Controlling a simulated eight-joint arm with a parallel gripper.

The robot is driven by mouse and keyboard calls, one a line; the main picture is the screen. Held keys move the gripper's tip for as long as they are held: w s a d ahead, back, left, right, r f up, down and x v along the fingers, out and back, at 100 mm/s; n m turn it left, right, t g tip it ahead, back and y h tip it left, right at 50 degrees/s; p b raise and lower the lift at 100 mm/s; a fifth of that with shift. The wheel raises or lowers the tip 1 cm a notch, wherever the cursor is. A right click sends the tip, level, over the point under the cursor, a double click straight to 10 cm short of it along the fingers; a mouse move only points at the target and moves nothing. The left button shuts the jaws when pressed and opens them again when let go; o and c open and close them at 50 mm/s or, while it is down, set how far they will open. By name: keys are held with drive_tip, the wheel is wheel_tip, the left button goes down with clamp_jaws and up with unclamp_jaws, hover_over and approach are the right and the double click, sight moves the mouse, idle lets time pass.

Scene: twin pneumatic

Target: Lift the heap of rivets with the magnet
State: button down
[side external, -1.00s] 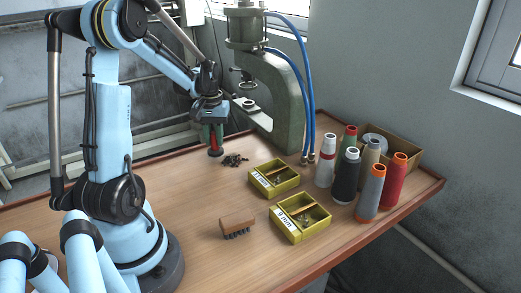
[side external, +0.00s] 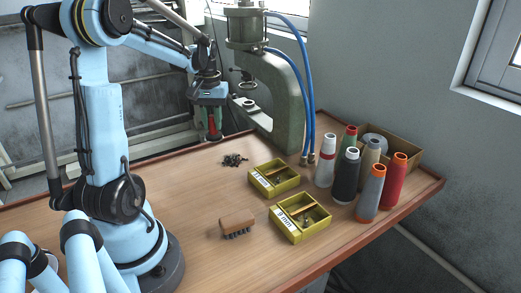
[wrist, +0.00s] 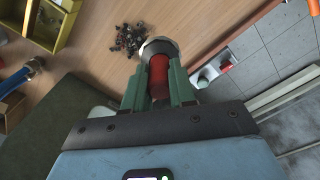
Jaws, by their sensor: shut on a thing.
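My gripper (side external: 211,112) is shut on a red magnet (side external: 213,128) that points down above the table's far edge. In the wrist view, the green fingers of my gripper (wrist: 159,88) clamp the magnet's red body (wrist: 158,76), and its silver end (wrist: 159,48) sticks out beyond them. The heap of rivets (side external: 234,160) is small, dark and loose on the wooden table. It lies apart from the magnet, to the right of and below it in the side view. The heap also shows in the wrist view (wrist: 130,39), just left of the silver end. I see no rivets on the magnet.
Two yellow boxes (side external: 273,184) (side external: 289,228) with small parts stand right of the heap. A brown brush-like block (side external: 237,223) lies nearer. Thread cones (side external: 345,178) crowd the right end. A grey-green press (side external: 285,110) with blue hoses stands behind. Bare wood surrounds the heap.

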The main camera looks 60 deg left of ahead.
idle(0.3)
drive_tip(key=w+d, duration=0.1)
drive_tip(key=w+d+f, duration=0.1)
drive_tip(key=w+d, duration=0.1)
drive_tip(key=shift+w+f, duration=0.25)
drive_tip(key=shift+w, duration=0.05)
drive_tip(key=shift+f, duration=2.4)
drive_tip(key=shift+f, duration=0.35)
drive_tip(key=shift+r, duration=0.1)
wheel_tip(320, 180, up, 7)
idle(0.5)
